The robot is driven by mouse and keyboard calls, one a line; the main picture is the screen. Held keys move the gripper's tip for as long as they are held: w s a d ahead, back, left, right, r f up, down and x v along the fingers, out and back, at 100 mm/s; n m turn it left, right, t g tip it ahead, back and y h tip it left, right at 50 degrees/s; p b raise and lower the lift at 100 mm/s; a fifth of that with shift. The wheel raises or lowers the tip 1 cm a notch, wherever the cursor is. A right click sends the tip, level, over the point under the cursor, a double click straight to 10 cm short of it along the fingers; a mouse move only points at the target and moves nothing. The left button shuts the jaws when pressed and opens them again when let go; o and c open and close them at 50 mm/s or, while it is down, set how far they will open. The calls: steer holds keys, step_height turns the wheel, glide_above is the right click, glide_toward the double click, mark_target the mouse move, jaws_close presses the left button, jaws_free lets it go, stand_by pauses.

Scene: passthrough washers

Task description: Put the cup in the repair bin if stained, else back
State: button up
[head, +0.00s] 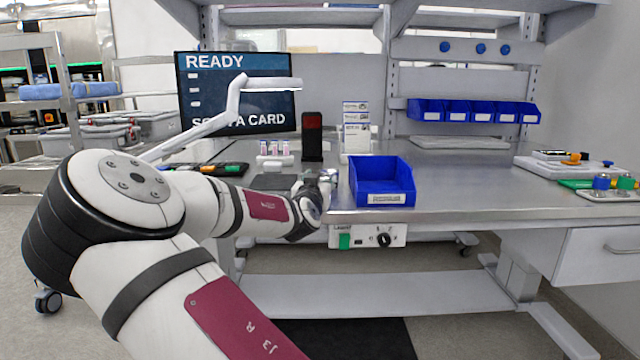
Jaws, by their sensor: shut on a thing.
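My arm reaches in from the lower left. My gripper (327,180) is at the table's front edge, just left of the open blue bin. It is small and partly hidden by my own wrist. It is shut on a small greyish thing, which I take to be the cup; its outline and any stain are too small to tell. The open blue bin (372,186) stands at the front edge of the metal table, with a pale label on its front. The label is too small to read, and the bin's visible inside looks empty.
A screen (237,100) reads READY at the back left. A dark upright device (313,138), small vials (272,148) and a card stand (356,135) are behind the gripper. Several small blue bins (472,111) hang at the back. The table (470,180) is clear right of the bin.

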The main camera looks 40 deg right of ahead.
steer(key=o, duration=1.2)
steer(key=shift+c, duration=0.2)
steer(key=shift+f, duration=0.15)
steer(key=p+v, duration=0.3)
steer(key=v, duration=1.1)
steer(key=shift+r, duration=0.25)
